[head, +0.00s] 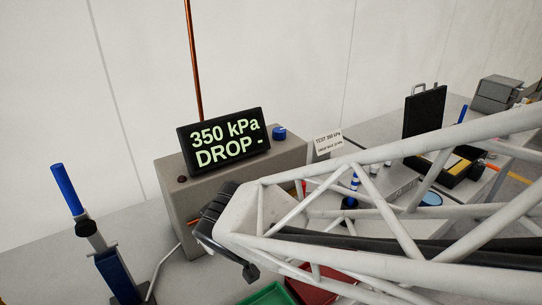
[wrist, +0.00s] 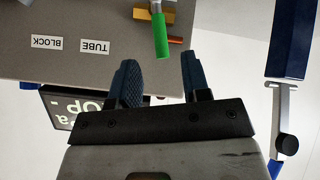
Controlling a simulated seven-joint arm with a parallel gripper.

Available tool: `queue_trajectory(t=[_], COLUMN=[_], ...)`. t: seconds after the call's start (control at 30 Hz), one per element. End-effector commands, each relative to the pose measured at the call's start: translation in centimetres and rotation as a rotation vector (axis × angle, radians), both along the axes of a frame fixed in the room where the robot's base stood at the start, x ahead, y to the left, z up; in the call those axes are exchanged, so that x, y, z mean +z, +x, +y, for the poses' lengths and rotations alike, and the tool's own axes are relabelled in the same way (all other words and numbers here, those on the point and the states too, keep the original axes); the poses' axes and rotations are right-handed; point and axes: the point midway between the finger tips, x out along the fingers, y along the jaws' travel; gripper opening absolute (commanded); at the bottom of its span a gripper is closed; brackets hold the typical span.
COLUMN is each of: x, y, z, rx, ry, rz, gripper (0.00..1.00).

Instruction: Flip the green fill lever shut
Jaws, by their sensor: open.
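The green fill lever (wrist: 161,34) shows at the top of the wrist view, fixed to a brass valve (wrist: 168,14) on the grey test box. Its green end points toward my gripper (wrist: 158,58). My gripper is open, with its two dark fingers apart and nothing between them. The lever's end lies just beyond the fingertips in the picture, roughly in line with the gap; I cannot tell the exact distance. In the head view my gripper end is in front of the box (head: 240,157), and the lever is hidden there.
The display (head: 224,140) on the box reads "350 kPa DROP -". A blue knob (head: 279,133) is beside it. A blue-handled pump (head: 68,190) stands at left. Green (head: 270,295) and red (head: 318,284) trays lie below my arm. BLOCK (wrist: 46,43) and TUBE (wrist: 95,47) labels mark the box.

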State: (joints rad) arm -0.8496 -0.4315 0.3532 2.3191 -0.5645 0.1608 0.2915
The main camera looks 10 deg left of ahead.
Motion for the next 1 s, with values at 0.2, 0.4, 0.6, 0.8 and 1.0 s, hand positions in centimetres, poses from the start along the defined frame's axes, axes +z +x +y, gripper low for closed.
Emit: queue_trajectory(t=[0.2,0.4,0.6,0.8,1.0], x=[0.1,0.1,-0.7,-3.6,-7.1], y=[-0.1,-0.1,-0.6,-2.1,-3.8], z=[-0.1,-0.1,-0.1,-0.4,-1.3], rx=[0.000,0.000,0.011,0.045,0.083], ry=[0.000,-0.001,-0.040,-0.194,-0.439], rz=[0.000,0.001,0.002,-0.004,-0.067], gripper=[0.43,0.36,0.05,0.00,0.00])
